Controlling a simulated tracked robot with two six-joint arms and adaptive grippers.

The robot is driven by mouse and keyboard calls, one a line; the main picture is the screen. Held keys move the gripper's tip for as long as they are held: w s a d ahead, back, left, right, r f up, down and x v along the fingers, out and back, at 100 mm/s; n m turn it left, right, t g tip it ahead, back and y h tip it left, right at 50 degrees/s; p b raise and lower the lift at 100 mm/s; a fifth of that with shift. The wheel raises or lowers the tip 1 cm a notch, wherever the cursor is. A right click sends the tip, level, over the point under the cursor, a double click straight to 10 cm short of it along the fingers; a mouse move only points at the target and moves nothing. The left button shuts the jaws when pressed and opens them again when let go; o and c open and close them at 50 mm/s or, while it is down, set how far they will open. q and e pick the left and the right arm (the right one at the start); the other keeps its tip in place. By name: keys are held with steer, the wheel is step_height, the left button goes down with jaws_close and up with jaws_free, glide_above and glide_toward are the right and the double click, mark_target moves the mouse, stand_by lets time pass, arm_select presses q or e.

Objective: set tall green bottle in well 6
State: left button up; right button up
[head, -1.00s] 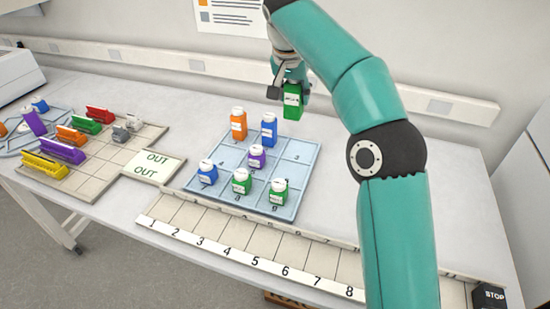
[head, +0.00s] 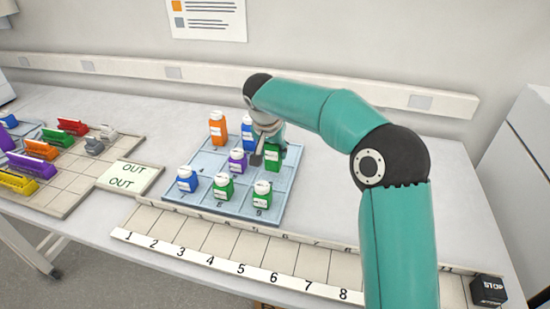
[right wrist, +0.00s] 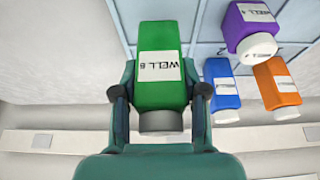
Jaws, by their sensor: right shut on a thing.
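The tall green bottle (head: 272,160) is in my right gripper (head: 267,146), upright over the middle-right well of the blue tray (head: 284,198), right of the purple bottle (head: 237,161). I cannot tell whether its base touches the tray floor. In the right wrist view my right gripper (right wrist: 160,92) has its fingers on both sides of the green bottle (right wrist: 163,80), whose label reads WELL 6. My left gripper is not in view.
An orange bottle (head: 217,128) and a blue bottle (head: 247,132) stand in the back row. A short blue bottle (head: 187,179) and green bottles (head: 223,187) (head: 262,195) fill the front row. A numbered rack (head: 240,252) lies in front.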

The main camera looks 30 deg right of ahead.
steer(key=shift+f, duration=1.4)
steer(key=o, duration=1.1)
steer(key=shift+f, duration=0.1)
steer(key=shift+o, duration=0.2)
steer(key=v, duration=1.2)
